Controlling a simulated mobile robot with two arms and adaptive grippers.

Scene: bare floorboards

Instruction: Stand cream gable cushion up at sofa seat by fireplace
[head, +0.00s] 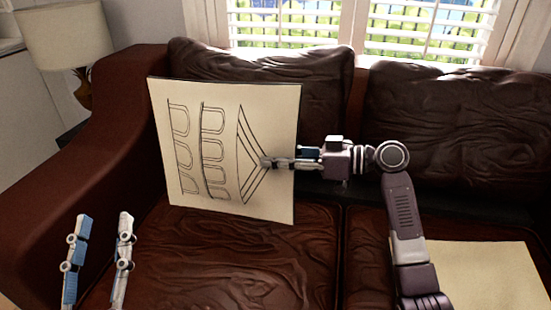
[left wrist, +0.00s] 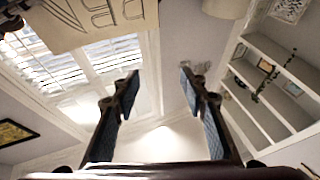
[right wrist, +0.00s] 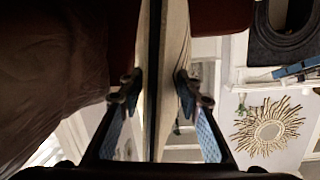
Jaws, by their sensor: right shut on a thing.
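The cream gable cushion (head: 222,190) is a thin square panel with dark line drawings of arches and a triangular gable. It is upright in front of the left back cushion of the sofa, with the gable drawing pointing right. Its lower edge is at the left seat (head: 230,260); I cannot tell if it touches. My right gripper (head: 266,162) is shut on its right edge, one finger on each face, as the right wrist view (right wrist: 157,85) shows. My left gripper (head: 104,217) is open and empty, in front of the sofa's left arm. The cushion's corner also shows in the left wrist view (left wrist: 85,25).
The brown leather sofa has a left armrest (head: 75,130) and back cushions (head: 455,120). Another cream panel (head: 480,275) lies flat on the right seat. A lamp (head: 68,35) stands behind the armrest. A window with blinds (head: 390,35) is behind the sofa.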

